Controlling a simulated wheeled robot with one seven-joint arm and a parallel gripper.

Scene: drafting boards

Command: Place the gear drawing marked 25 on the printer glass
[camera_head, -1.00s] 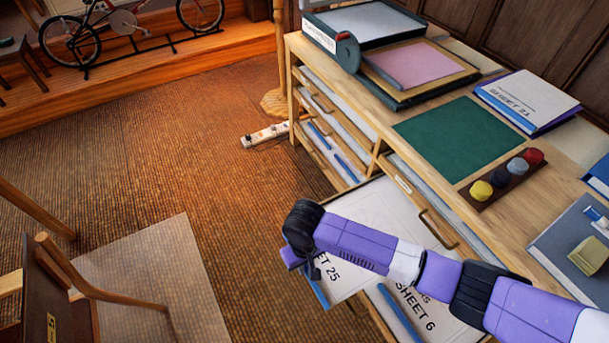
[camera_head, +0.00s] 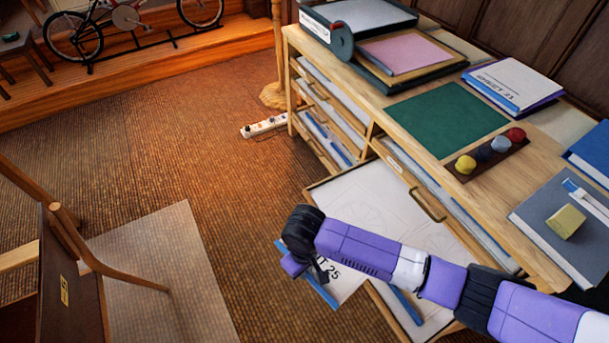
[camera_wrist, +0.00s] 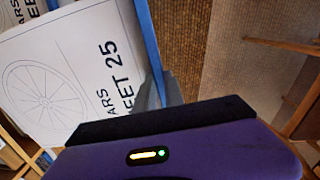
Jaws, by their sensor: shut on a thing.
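My gripper (camera_head: 312,272) is shut on the blue-edged gear drawing marked 25 (camera_head: 345,287), at the front of the open drawer. Its gripped edge and the "25" lettering show; my arm hides much of the rest. In the wrist view the sheet (camera_wrist: 55,75) is white with a spoked gear outline and "SHEET 25" beside the blue edge strip, which runs down to my fingers (camera_wrist: 160,92). A dark flat device with a pale glass-like top (camera_head: 362,13) stands at the cabinet's far end; I cannot tell for sure that it is the printer.
The open drawer (camera_head: 325,190) holds other gear drawings and a blue strip. A wooden chair (camera_head: 62,225) stands left. A power strip (camera_head: 264,125) lies on the open carpet.

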